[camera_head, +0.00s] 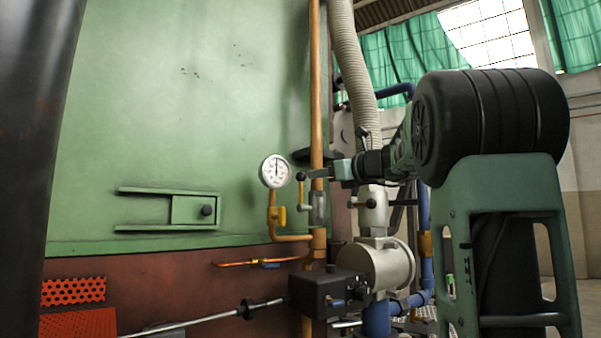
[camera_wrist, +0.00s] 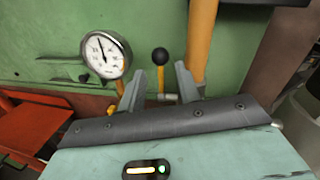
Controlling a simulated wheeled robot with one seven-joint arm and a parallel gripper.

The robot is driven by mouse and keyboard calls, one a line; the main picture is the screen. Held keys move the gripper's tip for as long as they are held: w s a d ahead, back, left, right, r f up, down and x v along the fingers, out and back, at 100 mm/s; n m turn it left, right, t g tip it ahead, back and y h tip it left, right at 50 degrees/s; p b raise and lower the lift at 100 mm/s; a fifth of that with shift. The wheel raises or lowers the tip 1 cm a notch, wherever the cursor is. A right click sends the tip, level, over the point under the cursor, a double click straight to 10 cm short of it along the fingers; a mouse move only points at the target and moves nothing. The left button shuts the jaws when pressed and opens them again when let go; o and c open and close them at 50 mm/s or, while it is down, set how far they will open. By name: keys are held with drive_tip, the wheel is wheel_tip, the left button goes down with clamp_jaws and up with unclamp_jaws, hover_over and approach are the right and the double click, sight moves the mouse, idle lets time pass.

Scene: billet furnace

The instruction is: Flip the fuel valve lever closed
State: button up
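The valve lever (camera_head: 301,192) stands upright beside the orange vertical pipe, with a black ball knob on top. In the wrist view its black knob (camera_wrist: 160,56) and yellow stem (camera_wrist: 160,80) show between and beyond my fingertips. The metal valve body (camera_head: 318,208) sits on the pipe below the knob. My gripper (camera_wrist: 159,73) is open, with one finger on each side of the stem in the picture. In the head view my gripper (camera_head: 316,174) is just right of the knob, at about its height. I cannot tell whether the fingers touch the lever.
A round white gauge (camera_head: 275,171) is close on the left, on a bent orange pipe with a yellow fitting (camera_head: 282,215). The orange vertical pipe (camera_head: 317,100) runs close by. A black box (camera_head: 328,291) and a grey cylindrical housing (camera_head: 376,267) are below. The green furnace wall (camera_head: 190,100) is behind.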

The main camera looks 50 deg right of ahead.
sight(305, 176)
drive_tip(key=w+p, duration=0.2)
drive_tip(key=w, duration=0.6)
drive_tip(key=shift+d, duration=0.15)
clamp_jaws()
